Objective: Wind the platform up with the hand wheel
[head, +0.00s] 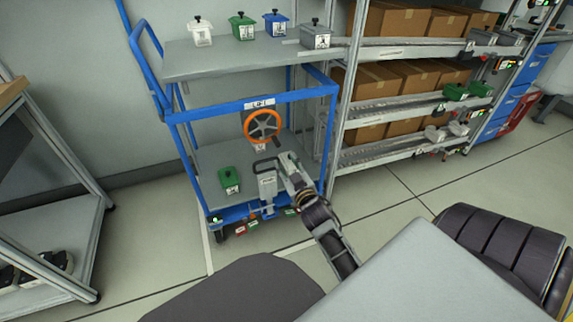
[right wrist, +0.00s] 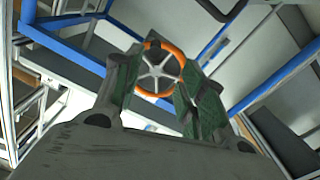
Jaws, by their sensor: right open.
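The orange hand wheel (head: 262,124) is on the front of a blue lift cart, under a crossbar (head: 260,104) labelled LIFT. The cart's grey upper platform (head: 205,66) is level and carries small lidded containers. My right gripper (head: 284,160) is open, low and slightly right of the wheel, apart from it. In the right wrist view, its two green-grey fingers (right wrist: 158,88) stand apart, with the wheel (right wrist: 159,70) showing beyond and between them. A dark knob on the wheel's rim shows at its upper left there. My left gripper is not in view.
White, green, blue and grey containers (head: 316,36) stand on the platform; another green one (head: 229,180) is on the lower shelf. A rack with cardboard boxes (head: 395,20) adjoins at right. A grey-framed bench (head: 60,220) stands left. Floor between is clear.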

